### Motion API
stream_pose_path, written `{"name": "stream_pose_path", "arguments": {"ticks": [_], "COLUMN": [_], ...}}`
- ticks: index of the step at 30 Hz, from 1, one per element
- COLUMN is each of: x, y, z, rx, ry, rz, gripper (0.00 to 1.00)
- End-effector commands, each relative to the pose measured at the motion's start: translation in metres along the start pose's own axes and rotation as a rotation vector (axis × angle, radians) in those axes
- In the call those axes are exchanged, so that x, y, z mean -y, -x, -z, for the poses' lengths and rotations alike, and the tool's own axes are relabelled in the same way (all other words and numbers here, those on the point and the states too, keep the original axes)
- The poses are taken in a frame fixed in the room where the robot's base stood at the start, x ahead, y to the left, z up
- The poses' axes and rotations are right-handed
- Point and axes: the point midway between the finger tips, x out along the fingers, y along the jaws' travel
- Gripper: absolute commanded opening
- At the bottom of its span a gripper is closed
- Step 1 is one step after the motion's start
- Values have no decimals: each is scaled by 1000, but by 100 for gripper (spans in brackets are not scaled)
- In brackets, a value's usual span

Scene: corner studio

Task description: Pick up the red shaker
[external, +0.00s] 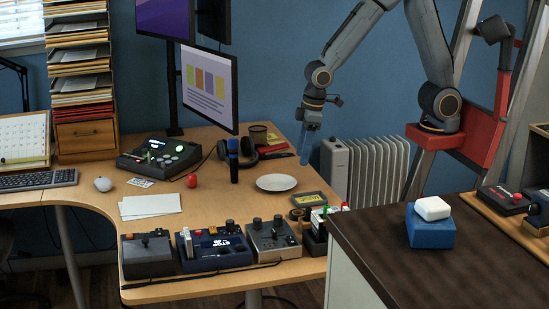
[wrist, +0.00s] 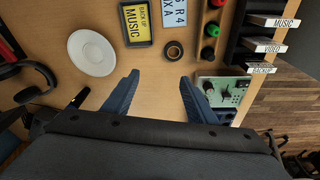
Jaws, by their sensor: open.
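A small rounded red object (external: 192,181), which looks like the red shaker, stands on the wooden desk (external: 222,200) left of the dark microphone-like cylinder. I cannot pick it out in the wrist view. My gripper (external: 304,160) is in the air above the right part of the desk, well to the right of the red object. In the wrist view, my gripper (wrist: 158,79) has its two blue fingers spread apart with nothing between them.
A white plate (external: 277,183), a dark cylinder (external: 233,165) and headphones (external: 244,150) stand between my gripper and the red object. Control boxes (external: 213,247) line the front edge. A monitor (external: 209,88) hangs behind. In the wrist view, a yellow-labelled case (wrist: 136,22) lies below.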

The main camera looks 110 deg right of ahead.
Motion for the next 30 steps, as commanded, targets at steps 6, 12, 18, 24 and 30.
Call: {"name": "stream_pose_path", "arguments": {"ticks": [6, 12, 18, 24, 30], "x": [-60, -134, -191, -211, -215], "y": [-73, -131, -166, -177, -196], "z": [150, 255, 311, 326, 329], "rx": [-78, -156, -215, -234, -233], "ry": [-218, -410, -540, -581, -580], "rz": [-57, -111, -149, -162, -161], "gripper": [52, 52, 52, 52, 52]}}
